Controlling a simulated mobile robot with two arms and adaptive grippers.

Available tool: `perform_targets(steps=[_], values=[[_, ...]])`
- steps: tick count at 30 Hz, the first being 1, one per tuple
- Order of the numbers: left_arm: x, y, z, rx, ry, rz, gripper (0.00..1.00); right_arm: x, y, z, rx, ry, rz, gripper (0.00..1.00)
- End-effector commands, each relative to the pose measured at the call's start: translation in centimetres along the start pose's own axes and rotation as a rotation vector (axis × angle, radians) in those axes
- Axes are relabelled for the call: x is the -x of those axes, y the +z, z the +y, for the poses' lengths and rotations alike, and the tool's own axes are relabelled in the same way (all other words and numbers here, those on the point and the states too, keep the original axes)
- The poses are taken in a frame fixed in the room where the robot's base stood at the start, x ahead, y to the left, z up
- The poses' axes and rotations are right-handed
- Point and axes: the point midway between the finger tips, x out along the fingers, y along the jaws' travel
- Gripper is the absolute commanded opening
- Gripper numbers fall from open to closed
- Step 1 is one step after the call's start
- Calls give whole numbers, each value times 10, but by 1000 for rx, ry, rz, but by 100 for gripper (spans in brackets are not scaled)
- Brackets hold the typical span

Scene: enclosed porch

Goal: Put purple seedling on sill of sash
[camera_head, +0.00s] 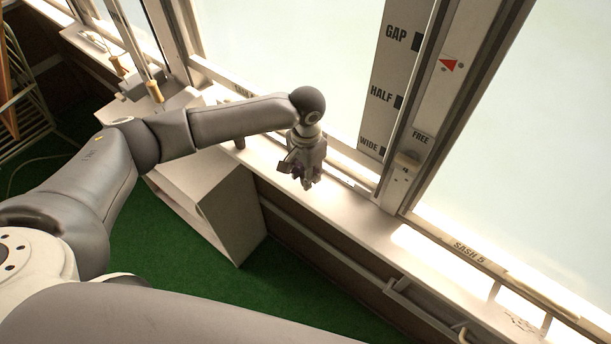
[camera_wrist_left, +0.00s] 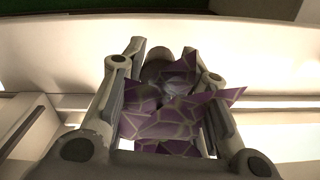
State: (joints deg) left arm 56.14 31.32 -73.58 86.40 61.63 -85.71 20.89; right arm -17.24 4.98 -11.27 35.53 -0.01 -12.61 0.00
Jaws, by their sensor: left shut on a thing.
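The purple seedling (camera_wrist_left: 165,120) has dark purple, pale-veined leaves and fills the space between the fingers of my left gripper (camera_wrist_left: 168,90) in the left wrist view. In the head view, my left gripper (camera_head: 300,178) points down over the pale window sill (camera_head: 335,200), shut on the seedling (camera_head: 285,167), which shows as a small dark purple patch. The seedling's lower part is hidden by the fingers, and I cannot tell whether it touches the sill. My right gripper is not in view.
An upright panel (camera_head: 383,70) marked GAP, HALF and WIDE stands right of the gripper. A label (camera_head: 470,250) reading SASH 5 is on the frame further right. A white cabinet (camera_head: 215,200) stands below the sill on green carpet (camera_head: 180,290). The sill between gripper and panel looks clear.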

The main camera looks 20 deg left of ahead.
Motion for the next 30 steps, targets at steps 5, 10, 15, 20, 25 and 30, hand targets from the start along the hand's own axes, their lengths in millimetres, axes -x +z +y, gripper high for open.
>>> perform_targets(steps=[5, 10, 15, 20, 25, 30], values=[[-21, 2, 0, 1, 0, -4, 16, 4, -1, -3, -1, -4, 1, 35], [-23, 2, 0, 1, 0, -2, 16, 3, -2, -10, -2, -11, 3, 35], [-25, 2, 0, 1, 0, -3, 16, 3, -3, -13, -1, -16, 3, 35], [-26, 2, 0, 1, 0, -3, 43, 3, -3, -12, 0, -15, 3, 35], [-26, 2, 0, 1, 0, -3, 50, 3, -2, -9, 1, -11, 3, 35], [-25, 2, 0, 1, 0, -3, 50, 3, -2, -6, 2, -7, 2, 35]])
